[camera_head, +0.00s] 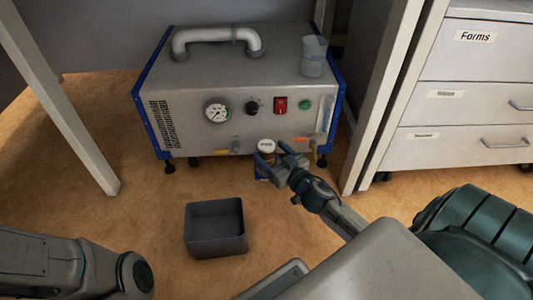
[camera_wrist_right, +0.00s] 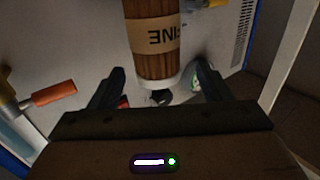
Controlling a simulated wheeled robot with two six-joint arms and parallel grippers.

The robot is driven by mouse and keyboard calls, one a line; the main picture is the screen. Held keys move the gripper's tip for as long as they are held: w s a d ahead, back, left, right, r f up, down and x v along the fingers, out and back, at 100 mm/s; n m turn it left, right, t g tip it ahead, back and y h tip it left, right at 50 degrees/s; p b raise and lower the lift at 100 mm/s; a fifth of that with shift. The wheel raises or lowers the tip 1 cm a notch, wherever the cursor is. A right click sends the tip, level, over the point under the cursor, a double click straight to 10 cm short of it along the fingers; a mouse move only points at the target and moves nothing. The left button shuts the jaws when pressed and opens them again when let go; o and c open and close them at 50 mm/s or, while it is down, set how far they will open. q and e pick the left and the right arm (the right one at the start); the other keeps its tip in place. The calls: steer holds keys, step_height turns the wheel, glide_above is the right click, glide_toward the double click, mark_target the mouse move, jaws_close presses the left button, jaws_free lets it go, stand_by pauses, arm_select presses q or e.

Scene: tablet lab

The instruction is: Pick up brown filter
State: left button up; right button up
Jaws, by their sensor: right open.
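The brown filter (camera_head: 266,147) is upright in front of the grey machine, its white cap showing in the head view; my gripper hides part of its body. In the right wrist view the filter (camera_wrist_right: 152,58) has brown ribbed sides, a tan label with upside-down letters and a white end. My right gripper (camera_head: 270,158) is open at the filter. In the right wrist view its fingers (camera_wrist_right: 160,80) are on either side of the white end, with a gap at each side. Of my left arm only a link shows at lower left; its gripper is out of view.
The machine (camera_head: 180,85) has a gauge, switches and a top handle; a clear beaker (camera_head: 314,57) stands on it. An empty dark bin (camera_head: 215,245) is on the floor in front. A drawer cabinet (camera_head: 465,95) and table legs are at the sides. Floor left of the bin is clear.

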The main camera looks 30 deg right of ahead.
mark_target(263, 144)
steer(key=w+p, duration=0.3)
steer(key=w, duration=0.1)
steer(key=shift+d+r, duration=0.1)
steer(key=shift+r, duration=0.15)
steer(key=shift+w+f+p, duration=0.2)
steer(key=shift+w+p, duration=0.2)
steer(key=shift+w, duration=0.05)
steer(key=shift+f, duration=0.1)
steer(key=c, duration=1.1)
